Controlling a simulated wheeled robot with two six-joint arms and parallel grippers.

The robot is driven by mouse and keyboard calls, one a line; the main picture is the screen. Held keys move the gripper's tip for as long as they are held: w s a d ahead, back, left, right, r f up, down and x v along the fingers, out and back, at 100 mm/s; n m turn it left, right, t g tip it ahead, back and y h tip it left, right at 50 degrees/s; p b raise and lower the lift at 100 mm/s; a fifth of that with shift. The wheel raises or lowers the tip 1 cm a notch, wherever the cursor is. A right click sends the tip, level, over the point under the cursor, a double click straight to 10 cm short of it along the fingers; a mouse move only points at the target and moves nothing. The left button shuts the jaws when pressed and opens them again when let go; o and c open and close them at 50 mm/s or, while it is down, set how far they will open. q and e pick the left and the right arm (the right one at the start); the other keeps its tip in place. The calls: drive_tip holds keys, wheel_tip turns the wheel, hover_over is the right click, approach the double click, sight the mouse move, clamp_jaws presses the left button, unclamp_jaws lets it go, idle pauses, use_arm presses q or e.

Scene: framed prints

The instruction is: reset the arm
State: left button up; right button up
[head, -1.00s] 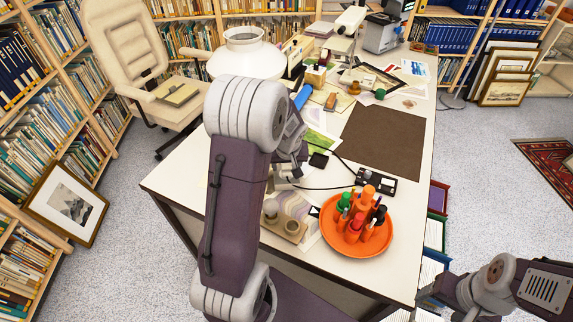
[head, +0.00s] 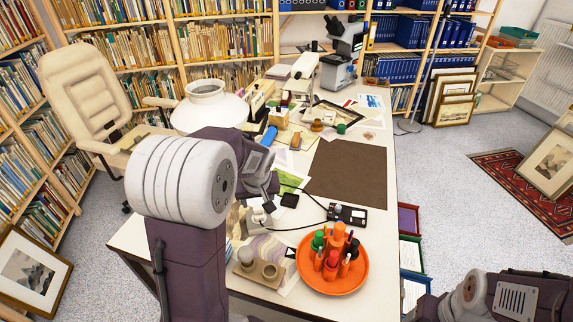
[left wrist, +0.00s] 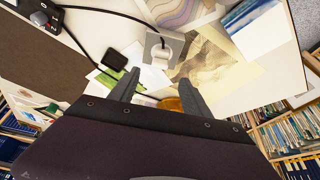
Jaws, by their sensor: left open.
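My left arm reaches over the desk (head: 385,230) in the head view, and its gripper (head: 262,205) is largely hidden behind the arm's own links. In the left wrist view the two dark fingers of the left gripper (left wrist: 162,78) stand well apart with nothing held between them. Past the fingertips lie a white plug on a grey plate (left wrist: 162,46), a small black square (left wrist: 121,58) and loose prints (left wrist: 220,65). Links of my right arm show at the lower right of the head view; its gripper is out of the picture.
An orange tray (head: 359,280) of bottles and pens stands near the desk's front right.

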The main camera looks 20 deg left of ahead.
use_arm(q)
drive_tip(key=s+d+r+m+h+p, duration=0.15)
drive_tip(key=s+d+r+p, duration=0.25)
drive_tip(key=d+r+p, duration=0.4)
drive_tip(key=s+d+f+m+g, duration=0.1)
drive_tip(key=s+d+f+m, duration=0.1)
drive_tip(key=s, duration=0.3)
drive_tip(key=s+d+f+m+g+h+p, duration=0.1)
drive_tip(key=s+d+f+m, duration=0.2)
drive_tip(key=s, duration=0.1)
drive_tip(key=shift+s+d+m, duration=0.2)
drive_tip(key=shift+s+m, duration=0.15)
drive_tip(key=shift+s, duration=0.1)
